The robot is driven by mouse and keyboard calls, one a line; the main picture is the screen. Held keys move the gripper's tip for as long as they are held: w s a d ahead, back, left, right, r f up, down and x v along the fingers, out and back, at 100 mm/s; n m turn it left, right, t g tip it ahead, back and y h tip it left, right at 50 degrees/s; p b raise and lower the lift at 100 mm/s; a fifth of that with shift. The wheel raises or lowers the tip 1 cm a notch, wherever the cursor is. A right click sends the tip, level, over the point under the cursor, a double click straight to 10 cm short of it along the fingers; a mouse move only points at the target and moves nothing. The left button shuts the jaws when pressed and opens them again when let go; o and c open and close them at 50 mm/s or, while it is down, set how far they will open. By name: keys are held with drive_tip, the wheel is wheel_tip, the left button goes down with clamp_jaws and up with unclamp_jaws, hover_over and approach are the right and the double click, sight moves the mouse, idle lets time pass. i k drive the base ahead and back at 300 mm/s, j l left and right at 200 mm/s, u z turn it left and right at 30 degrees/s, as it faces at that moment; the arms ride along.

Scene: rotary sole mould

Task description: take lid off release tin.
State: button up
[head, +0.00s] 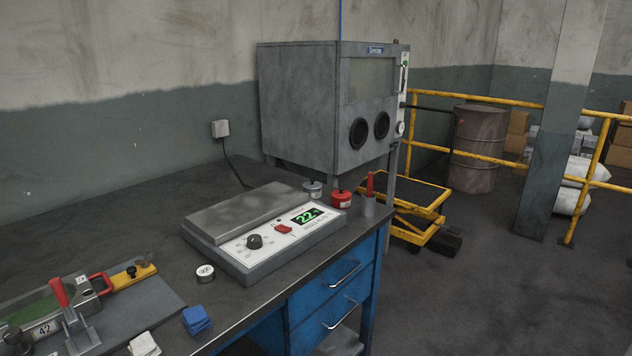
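No tin has a label I can read, so I cannot tell for certain which is the release tin. A small grey tin (313,190) with a knob on top stands at the back of the bench, behind the hot plate unit. A red tin (341,200) with a small knob on its top stands to its right, near the bench's far right corner. Both look covered, and both stand upright. A low round white tin (205,274) with a dark marking on top sits in front of the hot plate unit. My gripper is not in view.
A hot plate unit (262,238) with a green display fills the bench middle. A grey cup (369,206) holding a red-handled tool stands beside the red tin. A mould with a red-handled clamp (62,300), a blue cloth (197,320) and a white cloth (144,345) lie front left.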

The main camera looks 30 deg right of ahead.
sight(312, 184)
drive_tip(key=i+l+u, duration=0.15)
drive_tip(key=l, duration=1.2)
drive_tip(key=i+l+u, duration=0.15)
drive_tip(key=l, duration=1.25)
drive_tip(key=i+l+u, duration=0.15)
drive_tip(key=l, duration=1.25)
drive_tip(key=i+l, duration=0.35)
drive_tip(key=i, duration=0.65)
drive_tip(key=u, duration=0.05)
